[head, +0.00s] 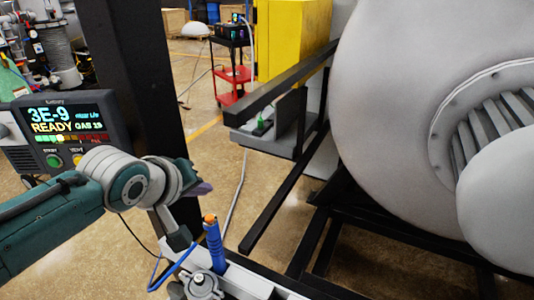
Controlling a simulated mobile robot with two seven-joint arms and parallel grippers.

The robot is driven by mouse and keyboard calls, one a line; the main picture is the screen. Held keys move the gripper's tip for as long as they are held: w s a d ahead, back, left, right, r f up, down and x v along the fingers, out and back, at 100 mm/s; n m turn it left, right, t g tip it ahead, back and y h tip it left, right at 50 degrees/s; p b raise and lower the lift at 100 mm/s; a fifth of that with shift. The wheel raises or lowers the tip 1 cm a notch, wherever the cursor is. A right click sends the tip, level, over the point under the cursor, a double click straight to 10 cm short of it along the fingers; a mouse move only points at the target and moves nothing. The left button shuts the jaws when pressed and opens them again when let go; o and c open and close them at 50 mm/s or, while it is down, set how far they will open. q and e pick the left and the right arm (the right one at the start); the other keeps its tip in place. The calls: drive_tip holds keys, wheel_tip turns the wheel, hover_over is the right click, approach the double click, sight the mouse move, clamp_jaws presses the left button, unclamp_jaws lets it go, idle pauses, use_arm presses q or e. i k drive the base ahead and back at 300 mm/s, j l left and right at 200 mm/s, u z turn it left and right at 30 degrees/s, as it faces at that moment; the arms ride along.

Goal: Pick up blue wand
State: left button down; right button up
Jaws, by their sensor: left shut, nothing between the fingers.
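The blue wand (214,245) has an orange tip and stands nearly upright, tilted slightly, at the lower middle of the head view. Its lower end is at a white rail, where I cannot tell how it is held. A blue cable (168,268) loops off to its left. My left gripper (179,238) comes in from the left and points down, just left of the wand. It is shut and empty, and appears apart from the wand. My right gripper is not in view.
A leak detector box (65,130) with a lit screen stands at the left, behind my left arm. A black post (135,75) rises behind the wrist. A large grey furnace vessel (385,110) on a black frame fills the right. A red cart (232,75) stands farther back.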

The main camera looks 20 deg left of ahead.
sight(217, 254)
drive_tip(key=u, duration=1.05)
